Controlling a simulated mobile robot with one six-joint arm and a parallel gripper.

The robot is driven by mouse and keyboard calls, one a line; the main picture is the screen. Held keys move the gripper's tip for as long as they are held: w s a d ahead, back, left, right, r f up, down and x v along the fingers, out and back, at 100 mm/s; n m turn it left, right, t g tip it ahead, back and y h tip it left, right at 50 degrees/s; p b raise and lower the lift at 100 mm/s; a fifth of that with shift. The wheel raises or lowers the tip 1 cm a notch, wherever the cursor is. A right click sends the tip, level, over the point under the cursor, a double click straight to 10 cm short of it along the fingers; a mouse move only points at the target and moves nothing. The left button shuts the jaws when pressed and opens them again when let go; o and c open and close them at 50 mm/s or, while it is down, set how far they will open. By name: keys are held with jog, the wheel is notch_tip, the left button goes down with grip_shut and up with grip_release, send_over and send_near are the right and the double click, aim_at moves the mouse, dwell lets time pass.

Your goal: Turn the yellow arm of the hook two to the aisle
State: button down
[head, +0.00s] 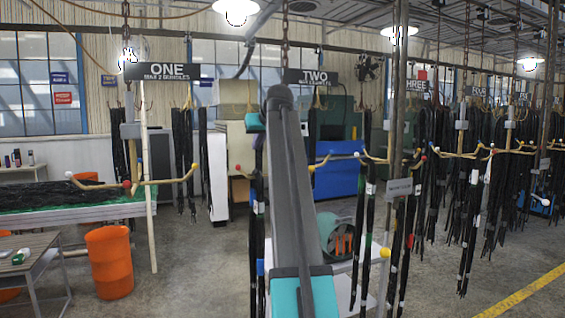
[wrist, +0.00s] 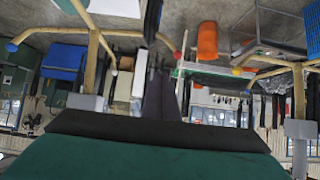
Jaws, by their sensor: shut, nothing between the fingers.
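The hook two sign (head: 309,76) hangs just right of my grey arm in the head view. My arm covers the hook's post and part of its yellow arms. A yellow arm (head: 335,157) shows right of my arm, and a ball-tipped end (head: 238,167) shows left of it. In the wrist view, which is upside down, a hook with yellow arms (wrist: 104,45) stands at the left, with a red ball tip (wrist: 178,55) close to my gripper. My gripper (wrist: 160,85) is shut and empty; contact cannot be told. In the head view it is hidden.
Black hoses (head: 258,215) hang just left of my arm, and more (head: 360,220) hang to its right. Hook one's yellow arms (head: 165,181) are at the left, near an orange bin (head: 109,262). A grey post (head: 397,110) and a white cart (head: 345,288) stand to the right.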

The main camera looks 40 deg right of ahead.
jog(key=s+a+p, duration=0.1)
jog(key=s+a, duration=0.3)
jog(key=s, duration=0.6)
jog(key=shift+s+a+p, duration=0.15)
jog(key=shift+s+p, duration=0.15)
dwell(0.6)
dwell(0.4)
